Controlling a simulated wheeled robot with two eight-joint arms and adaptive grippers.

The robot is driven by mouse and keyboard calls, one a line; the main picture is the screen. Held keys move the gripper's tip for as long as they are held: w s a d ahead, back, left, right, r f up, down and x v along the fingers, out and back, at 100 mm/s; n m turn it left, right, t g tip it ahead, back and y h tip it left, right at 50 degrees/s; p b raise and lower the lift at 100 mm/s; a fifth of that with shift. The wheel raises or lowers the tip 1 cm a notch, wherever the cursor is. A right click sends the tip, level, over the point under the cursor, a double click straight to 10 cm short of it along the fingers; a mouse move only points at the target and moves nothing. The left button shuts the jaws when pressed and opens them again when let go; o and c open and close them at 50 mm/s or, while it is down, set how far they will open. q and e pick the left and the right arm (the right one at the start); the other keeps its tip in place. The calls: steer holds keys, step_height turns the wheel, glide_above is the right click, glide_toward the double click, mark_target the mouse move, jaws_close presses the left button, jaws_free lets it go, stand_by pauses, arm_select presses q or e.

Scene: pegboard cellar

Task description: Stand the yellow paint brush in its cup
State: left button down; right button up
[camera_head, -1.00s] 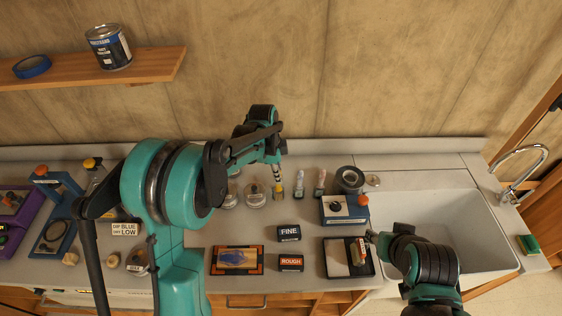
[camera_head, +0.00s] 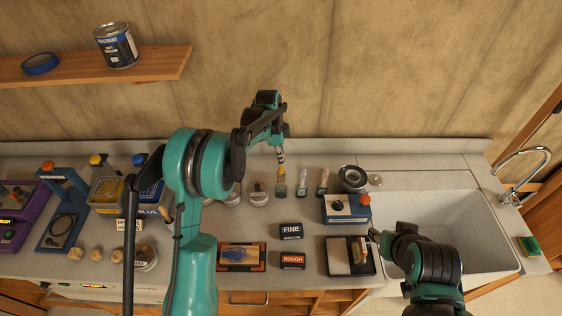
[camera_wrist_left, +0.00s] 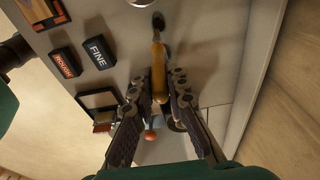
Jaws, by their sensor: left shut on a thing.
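The yellow paint brush (camera_wrist_left: 159,72) is between the fingers of my left gripper (camera_wrist_left: 160,98) in the left wrist view. Its dark end points away from the gripper, over the grey counter. In the head view my left gripper (camera_head: 280,156) is shut on the brush (camera_head: 282,176), which hangs nearly upright with its lower end at the back of the counter. I cannot tell which vessel is its cup, or whether the lower end is inside one. My right gripper (camera_head: 374,237) is beside the black tray; its fingers are too small to read.
Small clear vessels (camera_head: 302,184) stand close right of the brush, and a lidded jar (camera_head: 258,194) stands close left. A blue box (camera_head: 346,208) with an orange knob, the FINE block (camera_head: 290,231), the ROUGH block (camera_head: 292,261) and the black tray (camera_head: 333,268) lie nearer. The sink (camera_head: 455,220) is right.

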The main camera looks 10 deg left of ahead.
mark_target(281, 171)
arm_select(q)
steer(key=shift+w+f, duration=0.2)
steer(key=shift+w, duration=0.15)
step_height(281, 171, down, 2)
steer(key=shift+f+b, duration=0.25)
steer(key=shift+b, duration=0.35)
steer(key=shift+f+b, duration=2.25)
steer(key=shift+f, duration=0.7)
steer(key=shift+s, duration=0.1)
steer(key=c, duration=1.4)
jaws_free()
steer(key=shift+a+r, duration=0.1)
steer(key=shift+r, duration=0.05)
steer(key=r, duration=0.4)
steer(key=a+r, duration=0.1)
steer(key=r, duration=0.6)
steer(key=shift+s+a+r, duration=0.15)
steer(key=shift+a+r, duration=0.2)
